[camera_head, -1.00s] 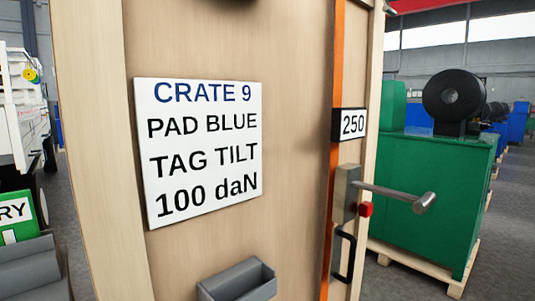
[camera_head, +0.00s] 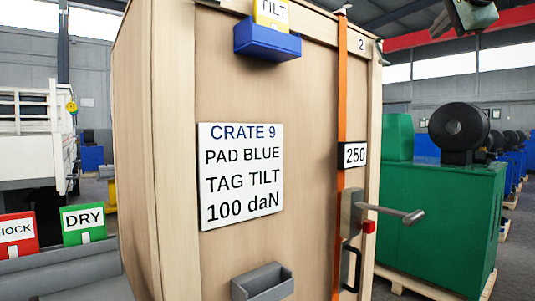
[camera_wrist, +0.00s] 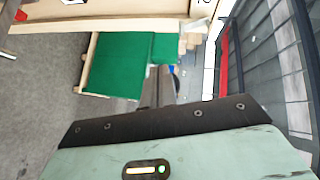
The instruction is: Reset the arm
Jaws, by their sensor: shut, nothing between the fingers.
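My gripper (camera_wrist: 160,80) shows in the wrist view as grey fingers beyond a dark bar and a pale green housing. The fingers are together with nothing between them. A pale green and dark part of my arm (camera_head: 470,16) shows at the top right of the head view, apart from the crate. The tall wooden crate (camera_head: 170,170) stands in the middle. Its white sign (camera_head: 241,176) reads CRATE 9, PAD BLUE, TAG TILT, 100 daN. An orange strap (camera_head: 341,80) runs down its front beside a lever (camera_head: 392,213) and a plate reading 250 (camera_head: 355,155).
A blue tray (camera_head: 267,42) with a yellow TILT tag (camera_head: 271,13) is high on the crate; a grey tray (camera_head: 262,284) is low. Red (camera_head: 18,232) and green DRY (camera_head: 83,222) tags stand left. A green machine (camera_head: 435,220) on a pallet stands right.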

